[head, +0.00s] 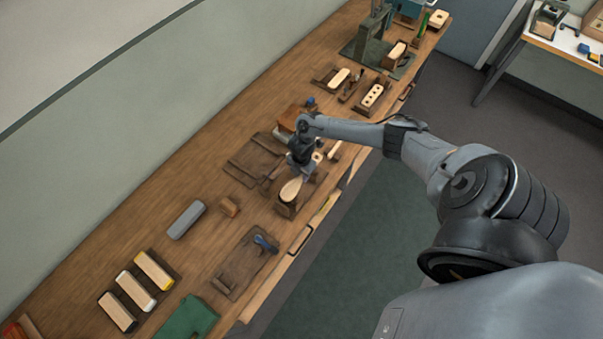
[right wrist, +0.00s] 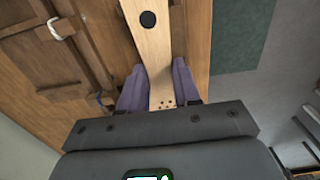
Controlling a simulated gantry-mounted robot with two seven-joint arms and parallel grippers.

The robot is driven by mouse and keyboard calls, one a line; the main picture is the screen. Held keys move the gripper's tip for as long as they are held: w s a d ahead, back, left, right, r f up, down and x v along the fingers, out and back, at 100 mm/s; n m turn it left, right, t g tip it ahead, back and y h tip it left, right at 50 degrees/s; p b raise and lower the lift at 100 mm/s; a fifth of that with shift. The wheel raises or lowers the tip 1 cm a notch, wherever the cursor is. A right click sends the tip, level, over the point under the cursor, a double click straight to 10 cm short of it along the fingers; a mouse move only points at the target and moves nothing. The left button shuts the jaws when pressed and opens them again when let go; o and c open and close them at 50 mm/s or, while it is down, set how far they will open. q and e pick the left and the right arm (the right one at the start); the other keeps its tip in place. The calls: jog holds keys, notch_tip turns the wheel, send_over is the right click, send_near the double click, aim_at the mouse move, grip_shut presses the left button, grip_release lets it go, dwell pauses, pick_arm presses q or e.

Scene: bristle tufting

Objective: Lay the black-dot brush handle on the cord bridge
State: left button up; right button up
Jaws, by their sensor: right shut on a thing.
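My right gripper (head: 299,168) is shut on a pale wooden brush handle (head: 291,189), above the workbench near its front edge. In the right wrist view the fingers (right wrist: 160,85) grip the handle (right wrist: 155,60) by its narrower part. A round black dot (right wrist: 148,19) shows on its face, and several small holes lie near the palm. In the head view the handle's rounded end is over or on a brown wooden block (head: 287,209), which may be the cord bridge. I cannot tell whether they touch. My left gripper is not in view.
A dark wooden board (head: 253,160) lies left of my right gripper. Another board with a blue-handled tool (head: 265,243) lies nearer. A grey block (head: 186,220) and several pale brush blocks (head: 134,290) stand toward the lower left. Bare bench top (head: 150,228) lies along the wall.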

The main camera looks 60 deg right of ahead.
jog(key=shift+f, duration=0.3)
jog(key=shift+f+b, duration=0.45)
jog(key=shift+b, duration=0.2)
jog(key=shift+f+b, duration=0.45)
jog(key=shift+f, duration=0.1)
jog(key=shift+f+b, duration=0.35)
jog(key=shift+f, duration=0.1)
jog(key=o, duration=1.5)
jog(key=shift+o, duration=0.2)
jog(key=shift+r, duration=0.1)
